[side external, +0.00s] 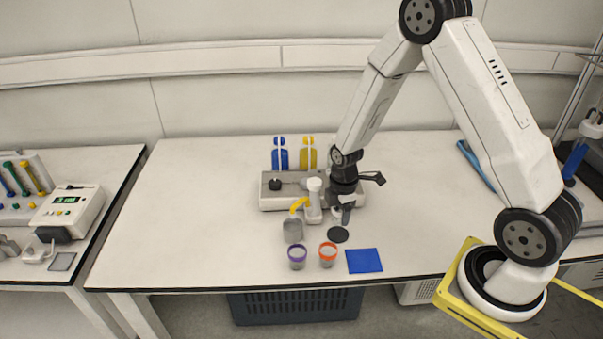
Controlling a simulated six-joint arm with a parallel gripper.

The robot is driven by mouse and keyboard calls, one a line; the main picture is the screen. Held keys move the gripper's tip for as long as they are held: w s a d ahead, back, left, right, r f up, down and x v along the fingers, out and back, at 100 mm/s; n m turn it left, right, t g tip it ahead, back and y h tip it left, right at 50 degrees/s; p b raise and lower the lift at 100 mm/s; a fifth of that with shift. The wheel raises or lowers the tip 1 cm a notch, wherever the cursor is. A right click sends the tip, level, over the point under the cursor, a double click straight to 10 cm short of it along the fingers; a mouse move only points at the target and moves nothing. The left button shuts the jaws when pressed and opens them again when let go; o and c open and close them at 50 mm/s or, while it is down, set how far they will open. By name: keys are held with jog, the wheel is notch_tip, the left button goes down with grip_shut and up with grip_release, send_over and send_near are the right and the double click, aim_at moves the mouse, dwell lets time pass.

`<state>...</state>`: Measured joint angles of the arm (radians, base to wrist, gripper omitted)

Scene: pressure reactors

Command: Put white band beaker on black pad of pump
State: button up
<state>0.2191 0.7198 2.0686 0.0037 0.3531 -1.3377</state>
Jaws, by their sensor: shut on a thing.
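My gripper (346,213) points down in front of the pump's right side. It is shut on what looks like the white band beaker (336,212). Only a small pale part of this beaker shows beside the fingers; the rest is hidden. A round black pad (338,235) lies bare on the table just in front of and below the gripper. The pump (272,198) is a light grey base with a white column (314,198) and a yellow spout (299,204).
A grey vessel (293,231) stands below the spout. A purple band beaker (297,258), an orange band beaker (328,256) and a blue square mat (364,260) lie along the front. Blue (280,156) and yellow (308,156) bottles stand behind. The table's left is clear.

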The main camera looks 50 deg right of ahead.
aim_at(339, 224)
jog(key=shift+f, duration=1.65)
jog(key=shift+f, duration=0.6)
dwell(0.7)
jog(key=o, duration=1.3)
jog(key=shift+r, duration=0.1)
jog(key=shift+r, duration=3.45)
jog(key=shift+a, duration=0.1)
jog(key=shift+s+a+r+m, duration=0.1)
jog(key=shift+a+r+m, duration=0.15)
jog(key=shift+r+m, duration=0.25)
jog(key=s+a+r+m+t, duration=0.1)
jog(key=s+a+r+m, duration=0.1)
jog(key=r+m, duration=0.1)
jog(key=s+a+r+m, duration=0.3)
jog(key=r+m, duration=0.1)
jog(key=m, duration=0.1)
jog(key=s+a+r+m+t, duration=0.1)
jog(key=s+a+r+m, duration=0.1)
jog(key=s+r+m, duration=0.1)
jog(key=shift+s+a+r+m+t, duration=0.2)
jog(key=shift+a+r+m+t, duration=0.1)
jog(key=shift+r+m, duration=0.1)
